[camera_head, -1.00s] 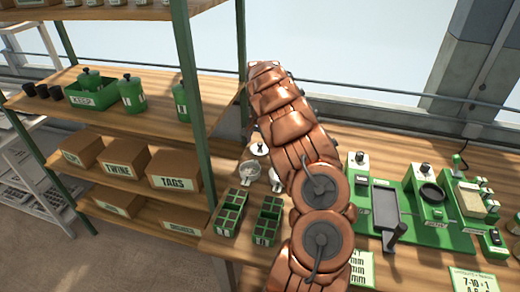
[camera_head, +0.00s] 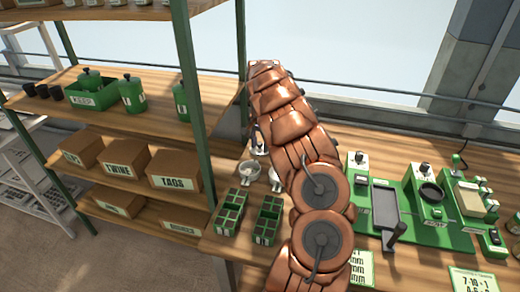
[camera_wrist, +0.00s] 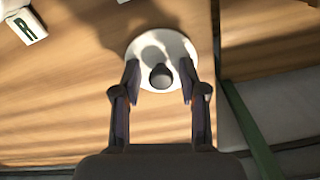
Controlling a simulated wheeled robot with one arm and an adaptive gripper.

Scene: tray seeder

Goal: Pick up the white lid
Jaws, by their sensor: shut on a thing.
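The white lid (camera_wrist: 178,47) is a round disc with a dark knob (camera_wrist: 161,76) in the middle. It lies below my gripper (camera_wrist: 159,73) in the wrist view, with one finger on each side of the knob. My gripper is shut on the lid, though the exact contact is hard to see. In the head view, a sliver of the lid (camera_head: 258,151) shows on the bench at the left of my arm, partly covered by a dark finger.
Two pale cups (camera_head: 250,169) stand just in front of the lid, one partly behind my arm. Green seed trays (camera_head: 229,211) sit nearer the bench edge. A green shelf post (camera_head: 188,75) stands at left. A green seeder station (camera_head: 432,225) fills the bench at right.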

